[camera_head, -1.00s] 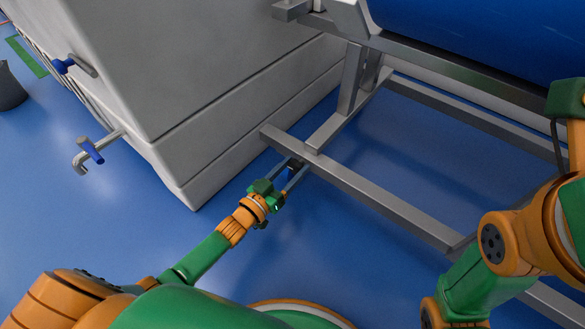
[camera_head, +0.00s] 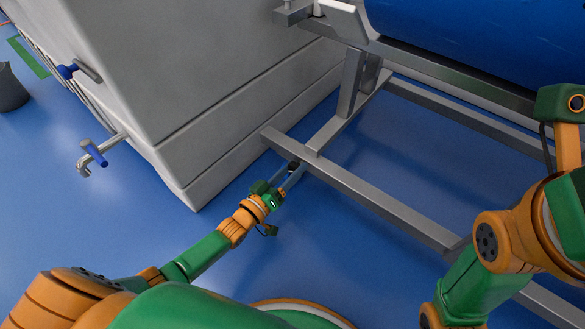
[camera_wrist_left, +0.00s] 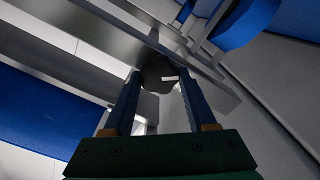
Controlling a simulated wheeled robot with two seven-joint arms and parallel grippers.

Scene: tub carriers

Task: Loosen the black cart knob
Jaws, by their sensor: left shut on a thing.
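The black cart knob (camera_head: 294,164) sits at the end of the grey steel cart frame (camera_head: 372,198), low beside the pale tub. My left gripper (camera_head: 286,175) reaches it from below left, with its fingers on either side of it. In the left wrist view the knob (camera_wrist_left: 158,75) is a dark rounded piece with a small white mark, between the fingertips of my gripper (camera_wrist_left: 156,88). The fingers are shut on it and partly hide it. My right arm shows at the right edge of the head view, but its gripper fingers do not.
The large pale tub (camera_head: 215,75) stands to the left, with blue-handled valves (camera_head: 95,152) on its side. A blue drum (camera_head: 480,35) rests above the frame at upper right. Steel rails cross the right side. Blue floor (camera_head: 130,215) is clear at lower left.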

